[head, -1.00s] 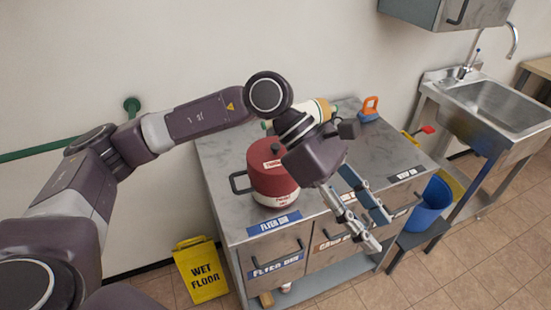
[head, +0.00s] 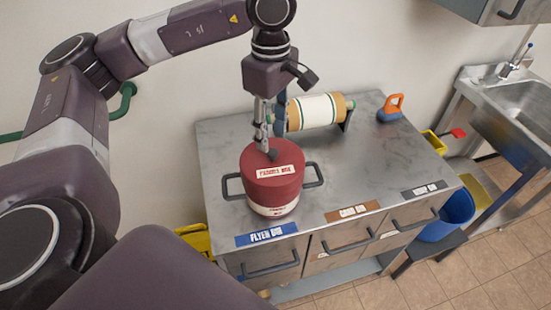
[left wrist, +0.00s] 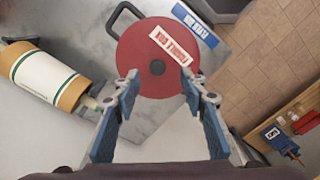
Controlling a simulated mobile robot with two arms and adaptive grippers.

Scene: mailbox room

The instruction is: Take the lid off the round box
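The round box (head: 274,210) stands upright on the metal counter, with dark side handles and a pale lower band. Its red lid (head: 284,185) is on it, with a white label and a dark knob (head: 272,155). The left wrist view shows the lid (left wrist: 140,45) and knob (left wrist: 157,67) from above. My left gripper (head: 268,146) points down over the lid. Its fingers (left wrist: 160,77) are apart and empty in the left wrist view, on either side of the knob in the picture. I cannot tell whether they touch the lid. My right gripper is not in view.
A cream roll with orange ends (head: 317,111) lies behind the box on the counter (head: 375,160). An orange and blue object (head: 390,108) stands at the back right. Labelled drawers (head: 345,238) line the front. A sink (head: 515,105) is at the right. The counter's right half is mostly clear.

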